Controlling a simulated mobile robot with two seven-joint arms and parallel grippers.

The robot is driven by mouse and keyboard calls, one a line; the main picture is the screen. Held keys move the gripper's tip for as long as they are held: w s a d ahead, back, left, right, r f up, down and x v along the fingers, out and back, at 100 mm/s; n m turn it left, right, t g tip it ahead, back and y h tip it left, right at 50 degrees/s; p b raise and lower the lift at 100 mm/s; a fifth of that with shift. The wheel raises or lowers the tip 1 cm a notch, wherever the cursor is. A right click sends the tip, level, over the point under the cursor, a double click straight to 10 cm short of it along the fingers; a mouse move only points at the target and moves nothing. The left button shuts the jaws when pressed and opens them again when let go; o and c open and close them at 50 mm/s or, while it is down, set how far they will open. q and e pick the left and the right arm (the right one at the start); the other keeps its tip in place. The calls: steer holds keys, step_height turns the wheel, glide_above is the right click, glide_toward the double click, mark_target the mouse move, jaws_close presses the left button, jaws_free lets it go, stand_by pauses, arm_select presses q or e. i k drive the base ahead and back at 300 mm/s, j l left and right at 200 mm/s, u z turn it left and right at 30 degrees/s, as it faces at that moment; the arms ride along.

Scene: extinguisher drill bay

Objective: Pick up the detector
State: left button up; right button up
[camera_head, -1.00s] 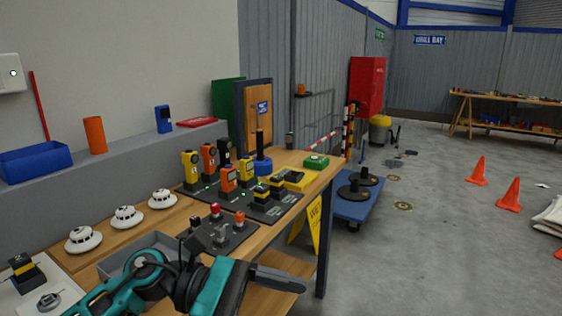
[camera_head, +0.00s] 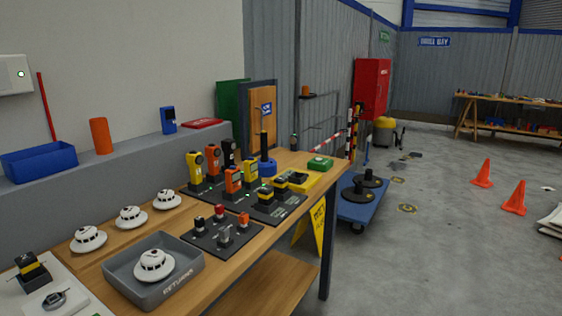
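A white round smoke detector (camera_head: 154,264) sits in a grey tray (camera_head: 188,282) marked "RETURNS" at the front of the wooden bench. Three like detectors stand in a row behind it, at left (camera_head: 88,239), middle (camera_head: 131,217) and right (camera_head: 166,198). Several handheld detector-like units stand on a dark mat further back, among them a yellow one (camera_head: 194,170), an orange one (camera_head: 233,181) and another yellow one (camera_head: 250,172). Neither of my grippers is in view.
A dark board (camera_head: 217,241) with small red, grey and orange parts lies right of the tray. A yellow-black block (camera_head: 31,268) stands on a white board at the left. A blue trolley (camera_head: 362,212) and orange cones (camera_head: 514,198) stand on the floor beyond the bench.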

mark_target(166, 199)
steer(key=u, duration=2.75)
steer(key=z, duration=2)
steer(key=i+l, duration=0.15)
steer(key=l, duration=0.2)
steer(key=i+l+u, duration=0.1)
steer(key=l, duration=0.25)
